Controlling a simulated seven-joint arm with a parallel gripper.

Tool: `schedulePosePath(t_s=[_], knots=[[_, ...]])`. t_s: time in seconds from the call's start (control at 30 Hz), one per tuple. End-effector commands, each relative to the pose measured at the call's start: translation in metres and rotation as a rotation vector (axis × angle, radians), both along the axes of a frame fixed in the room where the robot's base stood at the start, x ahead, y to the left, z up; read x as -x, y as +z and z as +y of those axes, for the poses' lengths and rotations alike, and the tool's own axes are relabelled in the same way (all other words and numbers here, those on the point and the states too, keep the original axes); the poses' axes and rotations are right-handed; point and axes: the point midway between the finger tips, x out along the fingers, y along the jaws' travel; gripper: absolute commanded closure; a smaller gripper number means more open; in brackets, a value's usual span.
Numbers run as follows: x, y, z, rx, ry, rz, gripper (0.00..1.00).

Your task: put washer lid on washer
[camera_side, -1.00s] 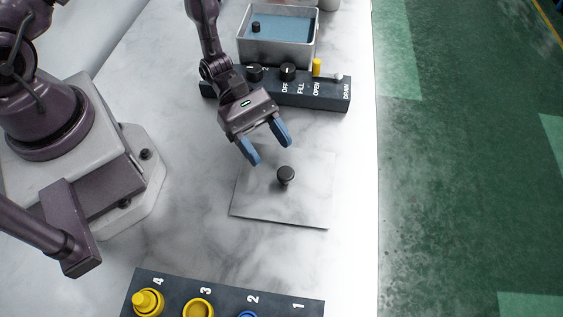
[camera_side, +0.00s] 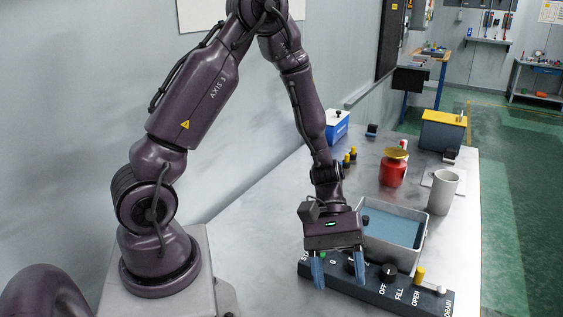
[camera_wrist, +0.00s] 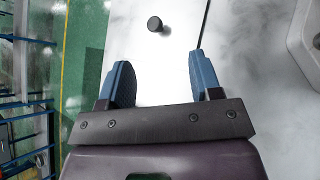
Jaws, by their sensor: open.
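The washer is a grey open-topped tub (camera_side: 425,236) with blue inside, standing behind a dark control panel (camera_side: 375,290). The lid is outside the side view. My gripper (camera_side: 338,276) is open and empty, in front of the tub and over the panel in the side view. In the wrist view my gripper (camera_wrist: 160,72) has its blue fingers apart, with the knob beyond the tips and roughly between them.
The panel carries black knobs, a yellow peg (camera_side: 419,275) and a white knob. Behind the tub stand a grey cup (camera_side: 442,192), a red can (camera_side: 393,170) with a yellow top, and a blue box (camera_side: 337,126). Marble table around the lid looks clear.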

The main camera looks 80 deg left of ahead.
Motion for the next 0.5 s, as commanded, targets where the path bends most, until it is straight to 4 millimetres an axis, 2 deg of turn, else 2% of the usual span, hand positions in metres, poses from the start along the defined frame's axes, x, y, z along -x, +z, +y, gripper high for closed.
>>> schedulePosePath(t_s=[0.03,0.1,0.5], knots=[[0.002,0.020,0.003,-0.058,-0.074,-0.085,0.42],[0.008,0.041,0.009,-0.135,-0.170,-0.182,0.42],[0.048,0.151,0.050,-0.635,-0.603,-0.737,0.42]])
